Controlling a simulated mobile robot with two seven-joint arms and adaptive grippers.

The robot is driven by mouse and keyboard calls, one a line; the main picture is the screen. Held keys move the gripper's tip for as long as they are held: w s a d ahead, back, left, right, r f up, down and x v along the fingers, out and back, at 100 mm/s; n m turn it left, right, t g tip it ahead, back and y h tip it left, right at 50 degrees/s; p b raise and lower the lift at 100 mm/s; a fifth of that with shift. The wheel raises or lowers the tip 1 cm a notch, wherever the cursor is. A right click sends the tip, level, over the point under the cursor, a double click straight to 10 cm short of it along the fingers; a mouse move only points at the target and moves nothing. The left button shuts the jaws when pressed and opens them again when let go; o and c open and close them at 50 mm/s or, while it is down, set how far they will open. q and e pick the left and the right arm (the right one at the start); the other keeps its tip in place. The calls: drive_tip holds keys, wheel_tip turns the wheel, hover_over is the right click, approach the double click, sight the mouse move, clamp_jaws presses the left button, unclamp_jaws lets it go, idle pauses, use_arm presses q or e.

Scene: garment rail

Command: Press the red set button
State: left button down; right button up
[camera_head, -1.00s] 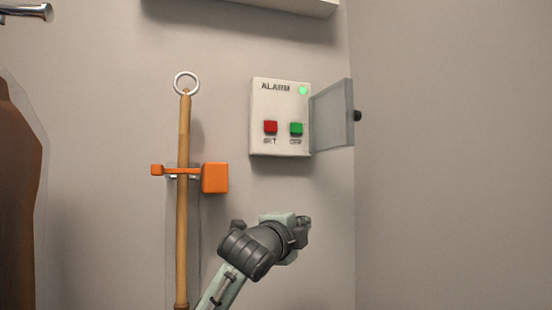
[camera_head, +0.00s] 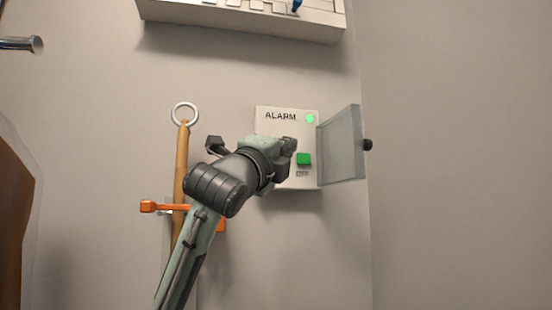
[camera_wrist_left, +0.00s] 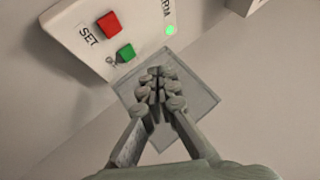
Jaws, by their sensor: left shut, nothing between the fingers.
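The alarm box (camera_head: 263,113) is on the wall, with a lit green lamp (camera_head: 310,119) at its upper right. Its clear cover (camera_head: 342,145) stands open to the right. My left gripper (camera_head: 288,148) is shut and empty in front of the box. It hides the red set button in the head view. In the left wrist view the red set button (camera_wrist_left: 109,22) shows above SET, uncovered, beside the green button (camera_wrist_left: 125,52). There the fingertips (camera_wrist_left: 157,78) are apart from the red button, over the cover. The green off button also shows in the head view (camera_head: 304,159). My right gripper is out of view.
A wooden pole (camera_head: 181,160) with a white ring hangs left of the box in an orange holder (camera_head: 160,207), partly behind my arm. A white shelf (camera_head: 240,20) is above. A brown garment (camera_head: 12,230) is at the far left.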

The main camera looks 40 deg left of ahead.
use_arm(q)
drive_tip(key=w+a, duration=0.5)
drive_tip(key=a, duration=0.1)
drive_tip(key=shift+w+a, duration=0.35)
drive_tip(key=shift+w, duration=0.05)
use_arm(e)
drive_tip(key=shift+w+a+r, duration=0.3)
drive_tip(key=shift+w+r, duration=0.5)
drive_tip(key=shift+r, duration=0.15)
use_arm(q)
drive_tip(key=shift+w+a, duration=0.1)
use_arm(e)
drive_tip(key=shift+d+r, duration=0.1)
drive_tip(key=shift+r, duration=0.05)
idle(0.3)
use_arm(q)
drive_tip(key=shift+w+a, duration=0.2)
drive_tip(key=shift+a, duration=0.05)
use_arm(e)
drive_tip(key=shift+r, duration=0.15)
